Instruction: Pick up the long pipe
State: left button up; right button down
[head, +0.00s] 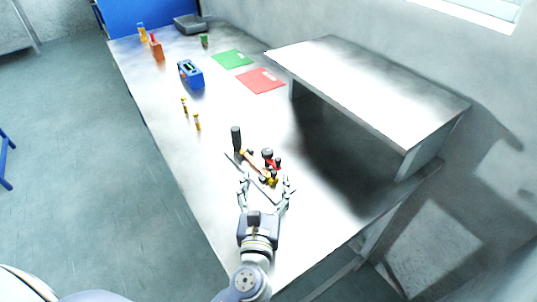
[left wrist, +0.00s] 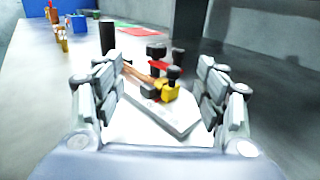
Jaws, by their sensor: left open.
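My left gripper (head: 265,193) is open, its fingers pointing at a cluster of tools on the metal table. It also shows in the left wrist view (left wrist: 159,88), one finger at each side, with the cluster beyond and between. A dark upright cylinder (head: 236,138) stands at the cluster's left; it also shows in the left wrist view (left wrist: 107,38). A brown rod (head: 253,162) lies slanted, beside a yellow piece (left wrist: 169,92) and red-and-black parts (head: 268,157). I cannot tell for certain which of these is the long pipe. My right gripper is not in view.
A raised metal shelf (head: 370,85) stands along the right side. Two small brass-coloured pieces (head: 197,121), a blue box (head: 191,74), and red (head: 261,81) and green (head: 232,59) sheets lie farther back. The table's left strip beside the cluster is clear.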

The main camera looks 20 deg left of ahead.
aim_at(270, 156)
pick_arm(q)
jog(key=shift+w+d, duration=0.15)
jog(key=shift+w, duration=0.15)
jog(key=shift+w+r, duration=0.1)
jog(key=shift+w, duration=0.25)
jog(key=x, duration=0.1)
jog(key=p+x, duration=0.1)
jog(key=x, duration=0.1)
jog(key=shift+w+a+r, duration=0.1)
jog(key=shift+w+a, duration=0.15)
jog(key=shift+a, duration=0.1)
jog(key=shift+w, duration=0.65)
jog(key=p+x, duration=0.1)
jog(key=x, duration=0.4)
jog(key=shift+s, duration=0.1)
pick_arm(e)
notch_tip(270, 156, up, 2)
